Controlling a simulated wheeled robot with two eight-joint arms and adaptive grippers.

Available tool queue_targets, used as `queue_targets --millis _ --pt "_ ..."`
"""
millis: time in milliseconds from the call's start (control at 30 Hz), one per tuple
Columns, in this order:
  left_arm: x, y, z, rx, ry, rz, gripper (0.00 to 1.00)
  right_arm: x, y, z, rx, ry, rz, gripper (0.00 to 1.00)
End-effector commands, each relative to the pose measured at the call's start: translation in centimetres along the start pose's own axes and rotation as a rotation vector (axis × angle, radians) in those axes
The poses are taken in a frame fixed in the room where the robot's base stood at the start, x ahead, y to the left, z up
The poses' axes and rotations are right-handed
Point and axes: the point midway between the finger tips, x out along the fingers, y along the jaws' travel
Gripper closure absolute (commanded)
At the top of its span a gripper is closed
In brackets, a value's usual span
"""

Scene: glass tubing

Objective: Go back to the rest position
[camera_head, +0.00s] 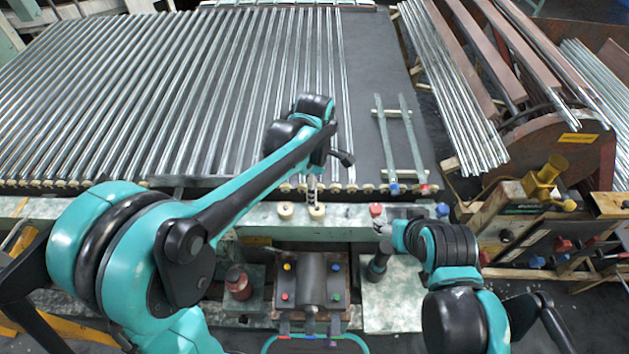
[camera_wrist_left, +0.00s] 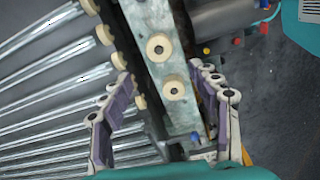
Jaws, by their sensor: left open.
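My left gripper (camera_head: 312,192) hangs at the end of the left arm, above the pale green bench rail at the front edge of the tube bed. In the left wrist view my left gripper (camera_wrist_left: 165,76) is open, its fingers apart with nothing held between them. The rail (camera_wrist_left: 148,18) with two cream rings (camera_wrist_left: 159,47) lies beyond the fingers. The rings (camera_head: 285,210) also show beside the gripper in the head view. My right gripper (camera_head: 383,229) is folded in near the bench at right of centre; its fingers are too small and overlapped to read.
Long glass tubes (camera_head: 215,80) fill the bed at the back left. More tubes (camera_head: 455,95) are stacked at the right.

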Motion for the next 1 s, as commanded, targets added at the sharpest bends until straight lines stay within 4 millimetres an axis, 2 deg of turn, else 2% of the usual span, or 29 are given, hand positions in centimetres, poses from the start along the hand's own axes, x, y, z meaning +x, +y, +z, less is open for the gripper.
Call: queue_targets --millis 100,200,767,867,1000 --pt "-1.5 0.0 0.0 0.0 0.0 0.0 0.39 0.0 0.0 0.0 0.0 0.0 0.0 0.38" --pt "-2.0 0.0 0.0 0.0 0.0 0.0 0.39 0.0 0.0 0.0 0.0 0.0 0.0 0.38" --pt "-2.1 0.0 0.0 0.001 0.0 0.001 0.39 0.0 0.0 0.0 0.0 0.0 0.0 0.38" --pt "-2.4 -0.5 -0.6 0.035 -0.003 0.015 0.39 0.2 0.0 0.1 0.0 0.0 0.0 0.38" --pt "-3.2 -2.3 -3.2 0.203 -0.006 0.09 0.39 0.8 0.0 0.5 0.0 0.0 0.0 0.38"
